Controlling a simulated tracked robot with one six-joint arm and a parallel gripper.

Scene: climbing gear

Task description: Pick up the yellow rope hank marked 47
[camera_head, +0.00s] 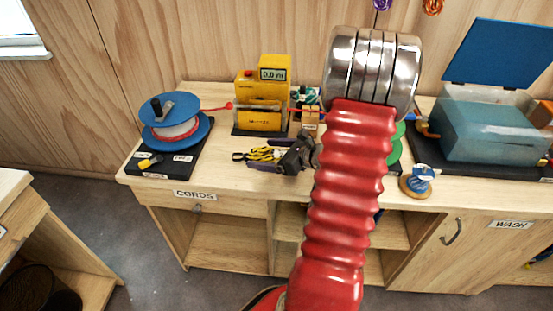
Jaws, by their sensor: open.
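A small yellow rope hank (262,154) with dark bands lies on the wooden bench top, in front of the yellow device. The number 47 is too small to read on it. My gripper (286,155) is dark grey and open, close beside the hank's right end. I cannot tell whether the jaws reach around the hank or touch it. My red ribbed arm and its chrome joint hide the bench to the right of the gripper.
A blue reel (183,133) stands left on a black base. A yellow device (262,96) with a display stands behind the hank. A red cord runs between them. A blue spool (418,180) and a teal tank (487,130) stand right. Bare bench lies in front.

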